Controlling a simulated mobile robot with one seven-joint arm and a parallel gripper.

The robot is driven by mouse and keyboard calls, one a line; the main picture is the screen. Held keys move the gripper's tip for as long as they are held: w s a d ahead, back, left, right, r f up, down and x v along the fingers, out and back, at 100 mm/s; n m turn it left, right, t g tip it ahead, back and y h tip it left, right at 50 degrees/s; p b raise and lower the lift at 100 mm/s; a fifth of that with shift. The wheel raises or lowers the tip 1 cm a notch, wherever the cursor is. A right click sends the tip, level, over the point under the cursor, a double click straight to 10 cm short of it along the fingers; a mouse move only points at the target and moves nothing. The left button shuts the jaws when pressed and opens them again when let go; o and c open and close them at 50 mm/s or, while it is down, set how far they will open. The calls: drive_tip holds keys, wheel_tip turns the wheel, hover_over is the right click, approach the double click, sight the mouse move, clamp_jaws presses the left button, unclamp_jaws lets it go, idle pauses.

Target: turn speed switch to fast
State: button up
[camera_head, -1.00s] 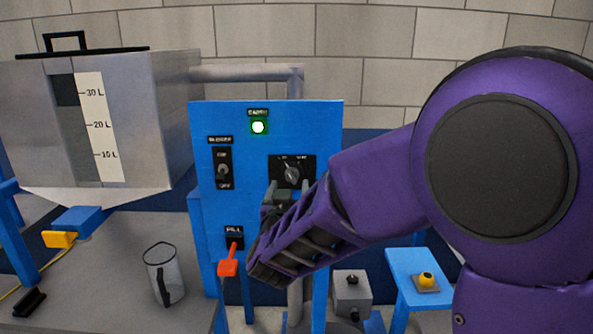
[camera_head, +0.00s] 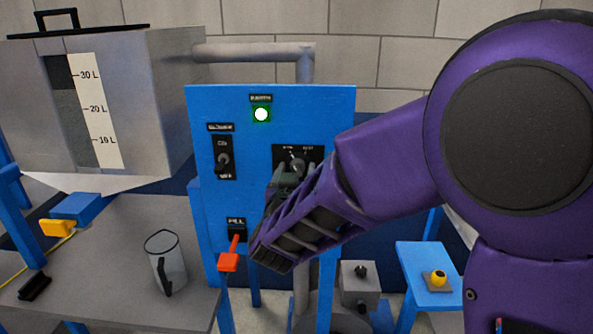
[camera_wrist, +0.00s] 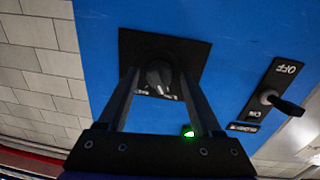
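The speed switch (camera_head: 298,163) is a dark round knob on a black plate on the blue panel. Its pale pointer leans up and left in the head view, toward the left of two small labels that are hard to read. My gripper (camera_head: 293,174) is at the switch, its fingers partly covering the plate. In the wrist view the knob (camera_wrist: 158,73) lies between the two fingers of my gripper (camera_wrist: 160,84). The fingers are open, with a visible gap on each side of the knob. I cannot tell how far the tips are from the plate.
A toggle switch (camera_head: 223,159) is left of the speed switch, and a lit green lamp (camera_head: 261,114) is above. A red lever (camera_head: 230,258) hangs below. A clear jug (camera_head: 165,262) stands on the grey table (camera_head: 115,290). A yellow button (camera_head: 437,278) sits at the right.

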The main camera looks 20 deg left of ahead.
clamp_jaws()
drive_tip(key=shift+f+m+b, duration=0.1)
drive_tip(key=shift+m+b, duration=0.2)
drive_tip(key=shift+b, duration=0.15)
drive_tip(key=shift+d+r+m+g+b, duration=0.1)
drive_tip(key=shift+m+g+b, duration=0.15)
drive_tip(key=shift+m+b, duration=2.25)
drive_tip(key=shift+r+m+g+b, duration=0.1)
drive_tip(key=shift+m+g+b, duration=0.15)
drive_tip(key=shift+m+b, duration=2.2)
drive_tip(key=shift+m+y+p, duration=0.4)
drive_tip(key=shift+m+p, duration=0.2)
drive_tip(key=shift+m, duration=0.05)
